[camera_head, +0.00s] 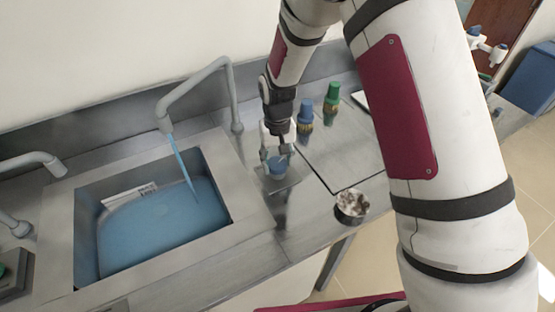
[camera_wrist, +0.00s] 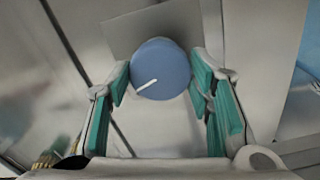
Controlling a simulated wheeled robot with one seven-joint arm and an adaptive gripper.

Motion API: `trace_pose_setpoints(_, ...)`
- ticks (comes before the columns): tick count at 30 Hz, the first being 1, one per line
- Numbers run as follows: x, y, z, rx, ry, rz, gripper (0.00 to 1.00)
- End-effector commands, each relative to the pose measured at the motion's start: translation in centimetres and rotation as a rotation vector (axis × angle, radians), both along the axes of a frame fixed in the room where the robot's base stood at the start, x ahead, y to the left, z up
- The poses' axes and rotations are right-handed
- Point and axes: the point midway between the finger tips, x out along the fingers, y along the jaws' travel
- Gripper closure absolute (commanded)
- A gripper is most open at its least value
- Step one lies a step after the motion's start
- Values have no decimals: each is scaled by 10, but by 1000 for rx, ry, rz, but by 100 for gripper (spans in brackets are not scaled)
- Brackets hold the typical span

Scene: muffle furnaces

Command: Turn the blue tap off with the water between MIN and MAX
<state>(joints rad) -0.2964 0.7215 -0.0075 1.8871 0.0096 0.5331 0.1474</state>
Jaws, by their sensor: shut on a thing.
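The blue tap (camera_head: 277,166) is a round knob on a square plate beside the sink. In the wrist view the blue tap (camera_wrist: 162,68) shows from above, with a white pointer line slanting toward its lower left. My gripper (camera_head: 277,152) is over it, its teal-padded fingers on either side and shut on it. A stream of water (camera_head: 182,166) runs from the bent spout (camera_head: 197,76) into the sink. Blue water (camera_head: 160,225) stands in the sink (camera_head: 252,205). A white label (camera_head: 128,195) is on the inner wall; its MIN and MAX marks are too small to read.
A blue-capped bottle (camera_head: 305,115) and a green-capped bottle (camera_head: 332,98) stand behind my gripper. A small round metal dish (camera_head: 351,205) is near the bench's front edge. A second spout (camera_head: 30,162) is at the far left.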

Motion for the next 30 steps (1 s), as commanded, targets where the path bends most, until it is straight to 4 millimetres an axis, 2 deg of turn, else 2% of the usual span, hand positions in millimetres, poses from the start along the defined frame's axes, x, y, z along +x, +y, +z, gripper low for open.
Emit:
trace_pose_setpoints(13,0,1,0,0,-1,-278,81)
trace_pose_setpoints(30,0,0,0,1,-1,-345,81)
